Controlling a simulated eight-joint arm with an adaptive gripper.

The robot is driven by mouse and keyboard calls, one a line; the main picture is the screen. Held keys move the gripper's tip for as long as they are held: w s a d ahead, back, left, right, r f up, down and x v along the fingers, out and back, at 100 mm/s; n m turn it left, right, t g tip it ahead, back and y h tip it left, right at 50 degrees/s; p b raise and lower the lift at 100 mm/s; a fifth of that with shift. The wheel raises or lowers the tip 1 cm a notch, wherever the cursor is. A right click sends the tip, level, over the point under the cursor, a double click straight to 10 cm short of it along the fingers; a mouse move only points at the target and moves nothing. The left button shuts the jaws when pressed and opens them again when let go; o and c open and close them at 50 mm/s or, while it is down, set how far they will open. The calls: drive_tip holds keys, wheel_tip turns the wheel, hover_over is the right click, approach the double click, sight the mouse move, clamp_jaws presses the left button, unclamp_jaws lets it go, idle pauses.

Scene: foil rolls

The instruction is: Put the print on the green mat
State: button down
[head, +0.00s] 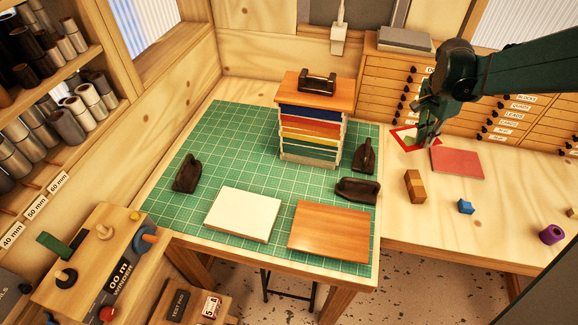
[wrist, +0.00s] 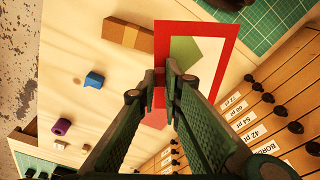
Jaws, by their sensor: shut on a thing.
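The print (wrist: 210,52) is a flat sheet with a red border and a white and green inside. It also shows small in the head view (head: 401,134), tilted in the air at the right. My gripper (head: 427,138) is shut on one edge of it; the fingertips (wrist: 173,75) meet at its red border in the wrist view. The green mat (head: 235,135) has a white grid and covers most of the left table. The print is to the right of the mat, above the wooden side bench.
On the mat are a stack of coloured layers (head: 310,135), dark irons (head: 187,174), a white slab (head: 243,214) and a brown board (head: 330,232). A red slab (head: 458,163), wooden block (head: 415,187) and blue block (head: 465,206) lie on the bench.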

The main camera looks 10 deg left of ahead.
drive_tip(key=s+a+f+n+b, duration=0.1)
drive_tip(key=s+a, duration=0.7)
drive_tip(key=a, duration=0.4)
drive_tip(key=s+a+f+n+b, duration=0.1)
drive_tip(key=s+a, duration=0.6)
drive_tip(key=a, duration=0.4)
drive_tip(key=s+a+f+n, duration=0.1)
drive_tip(key=s+a+n, duration=0.1)
drive_tip(key=s+a, duration=0.8)
drive_tip(key=w+a+f+n+t+p, duration=0.1)
drive_tip(key=w+a+n, duration=0.1)
drive_tip(key=w+a, duration=0.7)
drive_tip(key=w+a+n+p, duration=0.15)
drive_tip(key=w+a, duration=0.35)
drive_tip(key=a, duration=0.8)
drive_tip(key=w+a+n+y+p, duration=0.1)
drive_tip(key=w+a+n+p, duration=0.2)
drive_tip(key=w, duration=0.9)
drive_tip(key=shift+w+a+f+n, duration=0.35)
drive_tip(key=shift+a+n, duration=0.3)
drive_tip(key=shift+a, duration=0.25)
drive_tip(key=shift+f, duration=3.15)
drive_tip(key=shift+f, duration=0.1)
